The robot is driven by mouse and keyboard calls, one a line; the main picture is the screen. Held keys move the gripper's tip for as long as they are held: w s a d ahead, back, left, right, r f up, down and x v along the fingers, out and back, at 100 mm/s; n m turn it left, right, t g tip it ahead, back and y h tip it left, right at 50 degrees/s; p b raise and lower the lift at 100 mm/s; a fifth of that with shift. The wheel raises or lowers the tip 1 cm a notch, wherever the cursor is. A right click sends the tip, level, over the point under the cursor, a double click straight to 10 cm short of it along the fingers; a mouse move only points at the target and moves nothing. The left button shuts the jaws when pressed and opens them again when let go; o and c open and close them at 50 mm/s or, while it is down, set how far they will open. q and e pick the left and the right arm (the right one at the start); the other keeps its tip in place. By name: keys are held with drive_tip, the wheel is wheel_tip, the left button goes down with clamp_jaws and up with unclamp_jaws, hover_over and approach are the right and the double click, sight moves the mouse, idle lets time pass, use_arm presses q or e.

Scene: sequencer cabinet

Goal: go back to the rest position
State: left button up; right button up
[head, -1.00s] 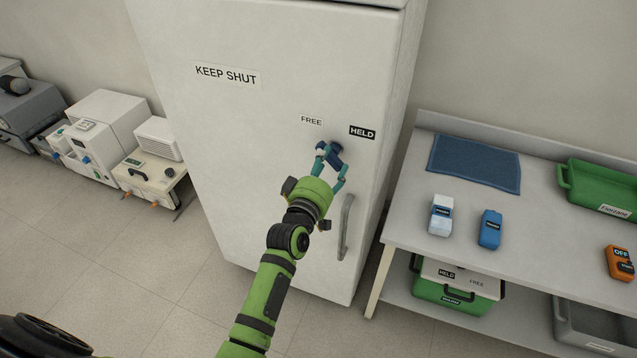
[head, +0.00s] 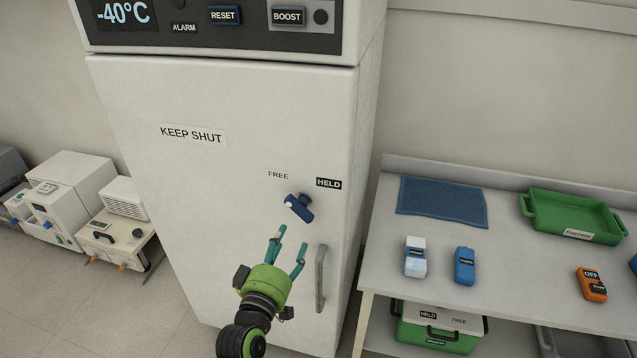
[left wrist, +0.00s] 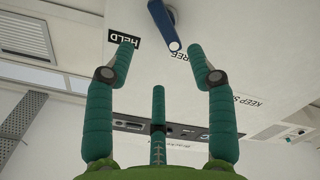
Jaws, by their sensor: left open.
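My left gripper (head: 287,248) is open and empty in front of the white cabinet door, below and a little left of the blue knob (head: 299,207). The knob sits on the door under the FREE label (head: 278,175) and the HELD label (head: 329,183), its handle tilted. In the left wrist view the knob (left wrist: 163,22) shows at the top, beyond the spread teal fingers (left wrist: 165,62), with a gap between. My right gripper is in neither view.
The cabinet (head: 215,230) has a vertical door handle (head: 321,278) right of my left gripper. A bench (head: 400,270) at the right bears a blue mat (head: 442,201), a green tray (head: 530,205) and small devices. Lab machines (head: 65,195) stand at the left.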

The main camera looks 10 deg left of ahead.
use_arm(q)
drive_tip(key=s+d+f+m+g, duration=0.1)
drive_tip(key=s+f+m+g, duration=0.2)
drive_tip(key=f, duration=0.8)
drive_tip(key=s+d+f+m+g+h, duration=0.1)
drive_tip(key=s+f+g, duration=0.35)
drive_tip(key=f, duration=0.75)
drive_tip(key=s+d+f+m+g, duration=0.1)
drive_tip(key=s+f+m, duration=0.1)
drive_tip(key=s+f, duration=0.65)
drive_tip(key=s+a+f+m+g, duration=0.1)
drive_tip(key=s+a+f+g, duration=0.1)
drive_tip(key=s+f, duration=0.5)
drive_tip(key=s+a+f+m+g+y+b, duration=0.1)
drive_tip(key=s+f, duration=0.5)
drive_tip(key=s, duration=0.6)
drive_tip(key=s+a+f+m+g, duration=0.3)
drive_tip(key=s+f, duration=0.4)
drive_tip(key=s, duration=0.3)
drive_tip(key=shift+s+a+f+g+y, duration=0.15)
drive_tip(key=shift+a+f+g+y, duration=0.25)
drive_tip(key=shift+g, duration=0.85)
drive_tip(key=shift+a+r, duration=0.1)
